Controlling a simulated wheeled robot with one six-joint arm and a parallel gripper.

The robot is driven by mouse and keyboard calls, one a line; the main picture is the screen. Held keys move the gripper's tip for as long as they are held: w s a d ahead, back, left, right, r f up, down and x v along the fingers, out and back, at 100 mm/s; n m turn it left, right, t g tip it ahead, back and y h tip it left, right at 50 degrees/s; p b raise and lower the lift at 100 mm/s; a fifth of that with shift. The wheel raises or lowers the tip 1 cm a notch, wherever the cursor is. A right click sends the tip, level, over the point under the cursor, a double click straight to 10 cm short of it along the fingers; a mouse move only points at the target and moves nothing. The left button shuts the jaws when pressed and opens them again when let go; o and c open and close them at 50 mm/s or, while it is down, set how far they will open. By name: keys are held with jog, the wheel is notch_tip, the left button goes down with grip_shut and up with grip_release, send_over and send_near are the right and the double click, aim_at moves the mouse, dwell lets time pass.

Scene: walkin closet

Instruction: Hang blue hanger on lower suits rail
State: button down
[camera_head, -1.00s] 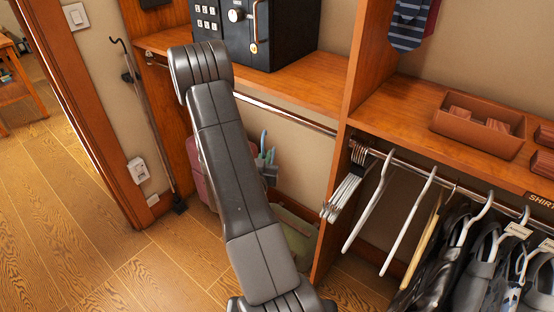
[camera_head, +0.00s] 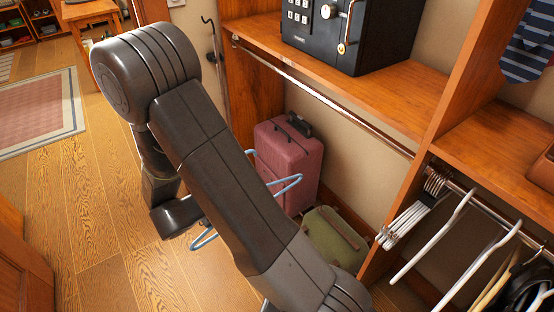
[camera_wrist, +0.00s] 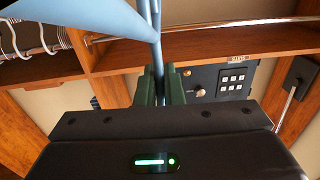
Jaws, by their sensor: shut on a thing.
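The blue hanger (camera_wrist: 158,20) is between the two dark fingers of my gripper (camera_wrist: 159,85), which is shut on it. In the head view, parts of the blue hanger (camera_head: 290,186) show on both sides of my arm, in front of the pink suitcase. My arm hides the gripper and the hanger's middle there. The bare rail (camera_head: 320,95) runs under the shelf that holds the safe; it also shows in the wrist view (camera_wrist: 220,23), beyond the hanger. The hanger looks apart from this rail. Its hook is not clearly visible.
A pink suitcase (camera_head: 289,165) and a green bag (camera_head: 335,240) stand under the bare rail. A wooden divider (camera_head: 455,95) separates it from a rail with white hangers (camera_head: 432,235). A black safe (camera_head: 350,30) sits above. The floor at left is open.

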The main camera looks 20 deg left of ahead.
jog(key=s+a+m+h, duration=0.1)
jog(key=s+a, duration=0.1)
jog(key=s, duration=0.7)
jog(key=w+d+f+b, duration=0.1)
jog(key=w+d, duration=0.8)
jog(key=w, duration=0.3)
jog(key=w+d+b, duration=0.1)
jog(key=w+d, duration=0.8)
jog(key=w, duration=0.3)
jog(key=w+d+f+g+b, duration=0.1)
jog(key=w+d+b, duration=0.1)
jog(key=w+d, duration=0.7)
jog(key=shift+w+f+h, duration=0.3)
jog(key=shift+w, duration=1.5)
jog(key=c, duration=1.5)
grip_release()
